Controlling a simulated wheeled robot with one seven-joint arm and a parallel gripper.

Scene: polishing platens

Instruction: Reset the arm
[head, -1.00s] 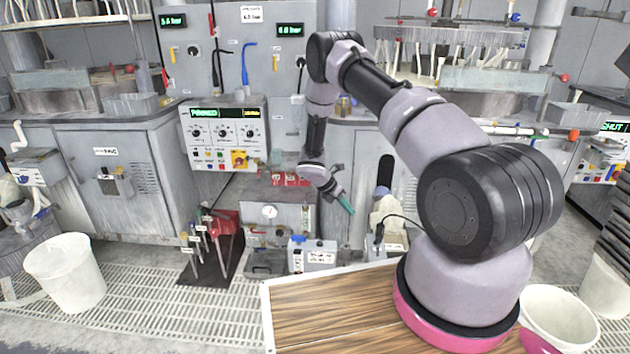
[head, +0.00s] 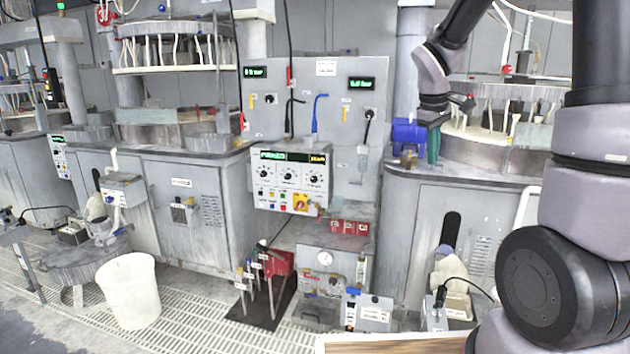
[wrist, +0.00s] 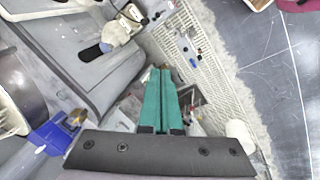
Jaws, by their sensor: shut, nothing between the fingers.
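My gripper (head: 433,145) is at the upper right of the head view, pointing down in front of the edge of the right-hand polishing machine (head: 478,160). Its green fingers also show in the wrist view (wrist: 159,98), side by side, shut with nothing held. A blue box-like item (head: 408,134) stands on the machine's top just left of the gripper. It also shows in the wrist view (wrist: 52,133), to the left of the fingers, apart from them.
A grey control cabinet (head: 290,181) with dials stands in the middle. A white bucket (head: 131,290) stands on the floor grating at the left. The machine's ledge lies close to my gripper.

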